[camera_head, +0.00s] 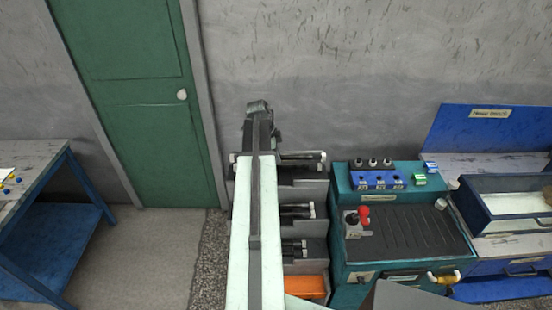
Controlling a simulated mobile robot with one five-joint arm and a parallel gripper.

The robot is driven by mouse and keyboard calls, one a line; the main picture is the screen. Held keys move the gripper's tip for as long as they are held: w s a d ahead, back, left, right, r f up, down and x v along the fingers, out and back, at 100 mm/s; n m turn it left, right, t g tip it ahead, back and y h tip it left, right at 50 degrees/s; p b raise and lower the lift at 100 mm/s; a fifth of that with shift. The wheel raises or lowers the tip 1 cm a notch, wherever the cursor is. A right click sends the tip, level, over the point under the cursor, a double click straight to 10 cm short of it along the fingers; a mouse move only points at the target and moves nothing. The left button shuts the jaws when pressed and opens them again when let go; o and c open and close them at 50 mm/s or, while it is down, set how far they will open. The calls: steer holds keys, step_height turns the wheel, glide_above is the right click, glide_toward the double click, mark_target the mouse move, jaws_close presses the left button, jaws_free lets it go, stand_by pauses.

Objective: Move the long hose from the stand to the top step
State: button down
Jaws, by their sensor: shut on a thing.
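The stepped grey rack (308,190) stands against the wall, partly behind my arm. A long dark hose (300,156) with pale end fittings lies level across the height of its top step, with one end showing on each side of my arm. My gripper (258,106) is over the back of the top step, seen from behind. My arm hides its fingertips and the middle of the hose. My gripper is shut on what appears to be this hose; I cannot tell whether the hose touches the step.
Shorter hoses (297,210) lie on the lower steps, above an orange bin (305,287). A teal control bench (400,235) with a red-knobbed lever (363,215) stands close on the right. A blue table (60,220) is at left. Floor before the green door (135,100) is clear.

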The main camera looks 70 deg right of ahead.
steer(key=shift+a+f+b, duration=0.1)
steer(key=shift+f+b, duration=4.05)
steer(key=shift+b, duration=0.05)
steer(key=shift+f+b, duration=0.55)
steer(key=c, duration=1.2)
jaws_free()
steer(key=shift+r, duration=0.15)
steer(key=p+v, duration=0.7)
steer(key=shift+a+r, duration=0.15)
steer(key=shift+r, duration=0.1)
